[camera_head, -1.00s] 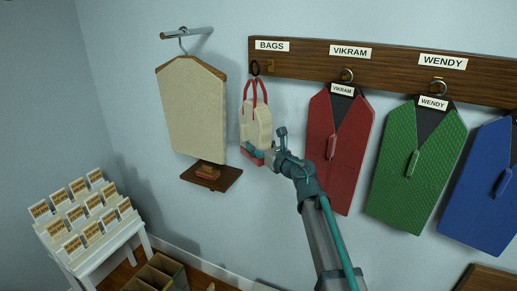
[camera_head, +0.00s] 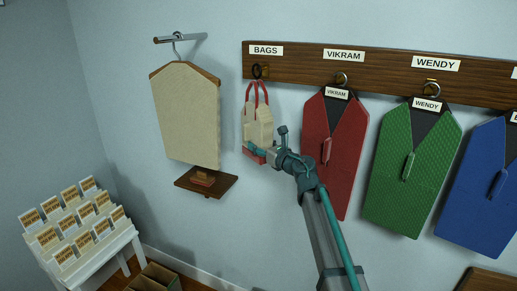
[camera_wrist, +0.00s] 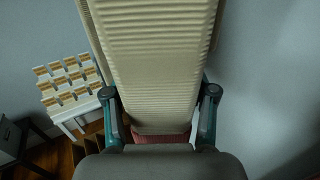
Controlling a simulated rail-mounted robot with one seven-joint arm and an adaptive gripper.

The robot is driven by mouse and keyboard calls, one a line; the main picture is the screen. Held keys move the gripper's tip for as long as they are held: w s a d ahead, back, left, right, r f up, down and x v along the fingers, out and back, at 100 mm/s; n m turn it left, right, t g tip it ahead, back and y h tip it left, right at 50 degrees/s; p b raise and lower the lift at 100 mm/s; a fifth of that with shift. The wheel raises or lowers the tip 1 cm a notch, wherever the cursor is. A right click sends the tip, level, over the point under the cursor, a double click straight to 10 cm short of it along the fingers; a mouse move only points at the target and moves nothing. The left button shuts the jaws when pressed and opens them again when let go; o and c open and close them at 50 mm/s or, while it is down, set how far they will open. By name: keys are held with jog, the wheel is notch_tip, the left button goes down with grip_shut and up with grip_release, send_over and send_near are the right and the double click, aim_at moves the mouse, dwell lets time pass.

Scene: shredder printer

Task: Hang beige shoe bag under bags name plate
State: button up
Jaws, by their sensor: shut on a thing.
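The beige shoe bag (camera_head: 257,126) has red handles and a red base. It is upright below the "BAGS" name plate (camera_head: 266,50) on the wooden rail. A dark ring at the top of its handles is right at the hook (camera_head: 262,71) under that plate; I cannot tell whether the ring is over the hook. My gripper (camera_head: 257,151) is shut on the lower part of the bag. In the wrist view the ribbed beige bag (camera_wrist: 155,65) fills the middle, with my gripper's fingers (camera_wrist: 160,118) on both sides of it.
A red "VIKRAM" garment (camera_head: 332,165) hangs close right of my arm, with a green "WENDY" garment (camera_head: 412,170) and a blue one beyond. A beige garment (camera_head: 187,115) hangs at left above a small shelf (camera_head: 222,187). A white card stand (camera_head: 95,245) is lower left.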

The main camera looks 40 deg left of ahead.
jog(key=shift+w+a+b, duration=0.2)
jog(key=shift+w, duration=0.55)
jog(key=shift+w+a+b, duration=0.15)
jog(key=shift+w+a, duration=0.05)
jog(key=shift+w, duration=0.5)
jog(key=shift+w+a+f+b, duration=0.15)
jog(key=shift+w+f+b, duration=0.15)
jog(key=shift+w+f, duration=0.25)
jog(key=o, duration=1.5)
